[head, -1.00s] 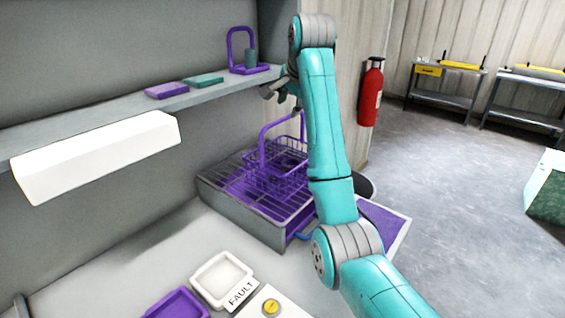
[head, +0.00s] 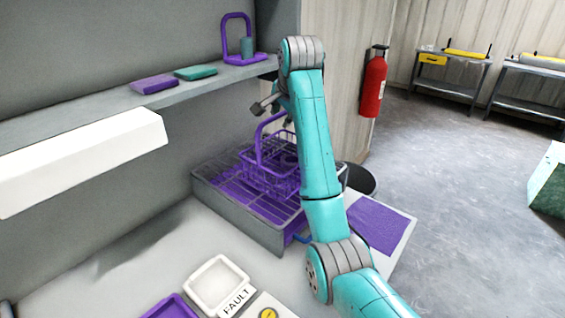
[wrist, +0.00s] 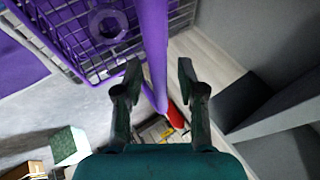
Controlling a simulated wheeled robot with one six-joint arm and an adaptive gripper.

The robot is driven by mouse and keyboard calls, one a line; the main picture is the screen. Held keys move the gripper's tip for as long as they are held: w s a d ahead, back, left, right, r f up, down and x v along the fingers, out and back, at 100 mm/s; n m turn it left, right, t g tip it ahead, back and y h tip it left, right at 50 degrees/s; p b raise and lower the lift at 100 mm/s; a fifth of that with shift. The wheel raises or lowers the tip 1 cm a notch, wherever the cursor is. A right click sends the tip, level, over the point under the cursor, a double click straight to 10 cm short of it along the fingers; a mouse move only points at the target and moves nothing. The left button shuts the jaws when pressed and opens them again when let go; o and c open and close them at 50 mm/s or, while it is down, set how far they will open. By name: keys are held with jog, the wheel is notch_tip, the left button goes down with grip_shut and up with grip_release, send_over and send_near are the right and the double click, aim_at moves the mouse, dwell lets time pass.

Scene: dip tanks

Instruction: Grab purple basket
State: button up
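The purple wire basket (head: 268,172) stands upright on the grey drain rack, with its tall purple handle (head: 257,140) raised. My arm partly hides its right side. In the wrist view the basket's mesh (wrist: 78,42) fills the upper left, and its handle (wrist: 153,40) runs down between my two fingers. My gripper (wrist: 159,72) is open, with a gap on each side of the handle; I cannot tell how deep the handle sits. In the head view my gripper (head: 270,107) is at the top of the handle, partly hidden by my arm.
The drain rack (head: 237,216) has purple-coated slats. A shelf (head: 105,112) above on the left holds purple and teal blocks and a purple-framed stand (head: 238,40). A white box-shaped fixture (head: 80,160) hangs below it. A fault panel with trays (head: 216,283) is in front.

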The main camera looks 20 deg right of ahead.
grip_shut()
jog(key=shift+r, duration=0.1)
